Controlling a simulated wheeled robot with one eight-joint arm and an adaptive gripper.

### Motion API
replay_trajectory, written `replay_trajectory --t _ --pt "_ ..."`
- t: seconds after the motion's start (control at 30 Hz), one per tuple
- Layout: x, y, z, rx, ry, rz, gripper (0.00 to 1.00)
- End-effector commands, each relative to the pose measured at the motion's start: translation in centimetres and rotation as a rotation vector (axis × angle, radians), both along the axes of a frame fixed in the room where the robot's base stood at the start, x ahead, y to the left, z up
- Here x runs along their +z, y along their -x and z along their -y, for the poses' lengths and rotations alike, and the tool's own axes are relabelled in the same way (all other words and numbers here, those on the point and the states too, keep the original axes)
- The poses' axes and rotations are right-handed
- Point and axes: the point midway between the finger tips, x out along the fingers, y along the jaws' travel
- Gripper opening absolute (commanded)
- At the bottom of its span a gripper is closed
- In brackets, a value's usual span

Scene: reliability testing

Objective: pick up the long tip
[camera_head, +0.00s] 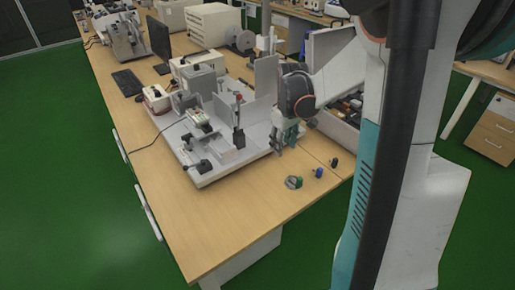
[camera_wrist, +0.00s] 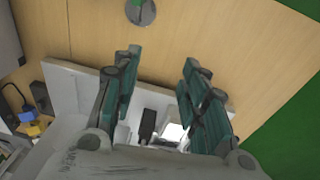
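I cannot tell for sure which thing is the long tip. Three small pieces stand in a row on the wooden table (camera_head: 232,222) near its front right: a grey round piece with green on it (camera_head: 294,182), a blue one (camera_head: 319,173) and a dark one (camera_head: 333,162). My gripper (camera_head: 284,148) is low over the right edge of the white test fixture (camera_head: 205,178), behind and left of these pieces. In the wrist view my gripper (camera_wrist: 158,78) has its teal-padded fingers wide apart, with nothing held between them.
The fixture carries upright plates and a dark post with a red top (camera_head: 239,120). An open grey bin of parts (camera_head: 340,120) stands right of my gripper. The table's front left is clear.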

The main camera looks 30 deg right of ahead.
Motion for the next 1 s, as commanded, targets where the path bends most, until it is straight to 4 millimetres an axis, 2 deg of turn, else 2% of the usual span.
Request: replay_trajectory --t 0.03,0.1,0.2,0.3,0.47,0.8,1.0 --pt "-1.2 0.2 2.2 -0.005 -0.007 -0.022 0.4" --pt "-2.8 0.6 4.3 0.0 -0.017 -0.05 0.4" --pt "-4.6 1.3 6.7 0.008 -0.031 -0.08 0.4" --pt "-5.8 1.8 8.1 0.014 -0.042 -0.098 0.4" --pt "-7.3 2.1 8.8 0.019 -0.048 -0.11 0.4" --pt "-13.4 2.1 8.8 0.019 -0.048 -0.109 0.4" --pt "-15.0 2.1 8.8 0.019 -0.048 -0.109 0.4"
